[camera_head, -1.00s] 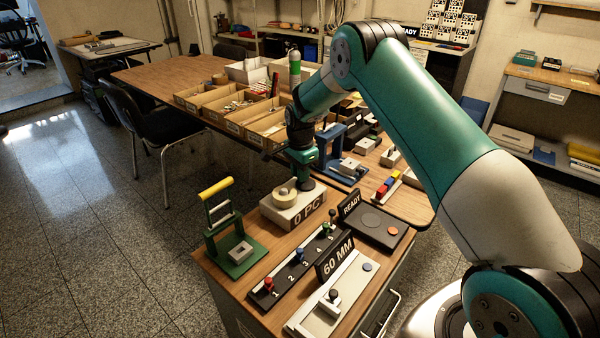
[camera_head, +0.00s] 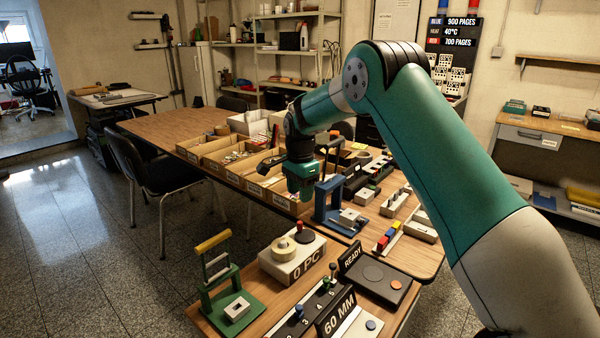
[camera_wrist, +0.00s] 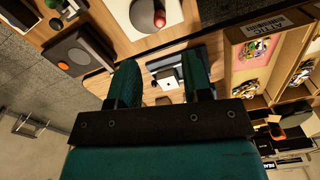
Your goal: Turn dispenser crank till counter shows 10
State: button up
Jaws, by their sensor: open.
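The dispenser is a white box (camera_head: 292,262) on the near table, with its counter plate reading "0 PC". A pale yellow roll (camera_head: 283,247) sits on top, beside a dark round crank (camera_head: 305,236) with a red knob. In the wrist view a white box with a red knob (camera_wrist: 159,18), likely the dispenser, is cut off by the top edge. My gripper (camera_head: 302,196) is above and behind the dispenser, over the table area left of the blue press, touching nothing visible. In the wrist view its fingers (camera_wrist: 160,78) are apart and empty.
A blue press (camera_head: 328,200) stands right of my gripper. Cardboard bins (camera_head: 245,177) line the table behind it. A green press (camera_head: 230,290) with a yellow handle stands left of the dispenser. READY (camera_head: 351,257) and 60 MM (camera_head: 336,312) signs stand to its right.

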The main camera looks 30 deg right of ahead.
notch_tip(320, 180, up, 6)
jog(key=shift+r, duration=0.25)
dwell(0.4)
